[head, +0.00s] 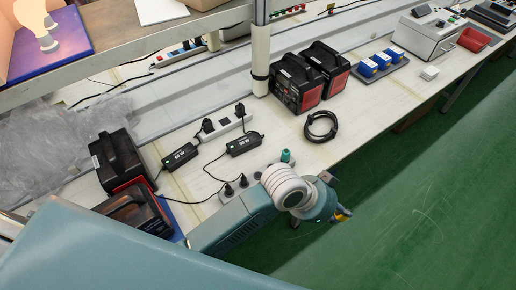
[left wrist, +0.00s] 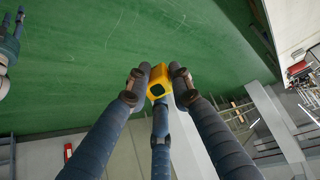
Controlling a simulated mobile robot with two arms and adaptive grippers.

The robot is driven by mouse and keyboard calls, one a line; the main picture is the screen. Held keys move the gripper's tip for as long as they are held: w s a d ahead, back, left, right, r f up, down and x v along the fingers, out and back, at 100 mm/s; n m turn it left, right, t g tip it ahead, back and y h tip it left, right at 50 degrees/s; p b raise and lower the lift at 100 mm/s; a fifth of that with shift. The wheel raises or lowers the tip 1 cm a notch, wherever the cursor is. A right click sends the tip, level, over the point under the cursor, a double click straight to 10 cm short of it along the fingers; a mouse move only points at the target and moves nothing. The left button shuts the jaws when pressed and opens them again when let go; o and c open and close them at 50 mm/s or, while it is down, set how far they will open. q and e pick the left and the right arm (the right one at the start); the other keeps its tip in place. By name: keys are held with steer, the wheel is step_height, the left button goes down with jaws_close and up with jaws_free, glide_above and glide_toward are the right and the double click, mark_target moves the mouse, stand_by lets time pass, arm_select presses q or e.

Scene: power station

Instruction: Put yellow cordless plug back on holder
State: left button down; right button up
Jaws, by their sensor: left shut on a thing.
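My left gripper (left wrist: 157,75) has dark three-fingered jaws. In the left wrist view it is shut on the yellow plug (left wrist: 158,82), a small block with a dark square opening, held at the fingertips over the green floor. Part of a teal hand, seemingly my right gripper (left wrist: 12,28), shows at the left wrist view's upper left.
The bench (head: 340,150) holds black-and-red cases (head: 300,80), a coiled black cable (head: 321,127), a power strip (head: 225,127) and adapters. A green-topped item (head: 286,156) stands close behind my left wrist. A metal post (head: 261,45) rises mid-bench. The green floor (head: 430,200) is clear.

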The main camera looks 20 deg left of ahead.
arm_select(q)
steer(key=w+a+f+m+g+y+p, duration=0.1)
steer(key=a+m+g+y+p, duration=0.1)
steer(key=m+g+y+p, duration=0.2)
steer(key=y+p, duration=0.3)
steer(key=p, duration=0.1)
glide_toward(258, 175)
arm_select(e)
step_height(258, 175, up, 9)
steer(key=w+d, duration=0.1)
arm_select(q)
steer(key=shift+s+d+f+b, duration=0.1)
steer(key=shift+s+f+b, duration=0.05)
steer(key=shift+f+b, duration=0.55)
step_height(258, 175, down, 4)
steer(key=b, duration=0.4)
steer(key=shift+r, duration=0.1)
steer(key=shift+f, duration=0.5)
arm_select(e)
steer(key=f, duration=0.5)
steer(key=shift+w+d+f, duration=0.1)
steer(key=shift+w+f, duration=0.15)
steer(key=shift+f, duration=0.05)
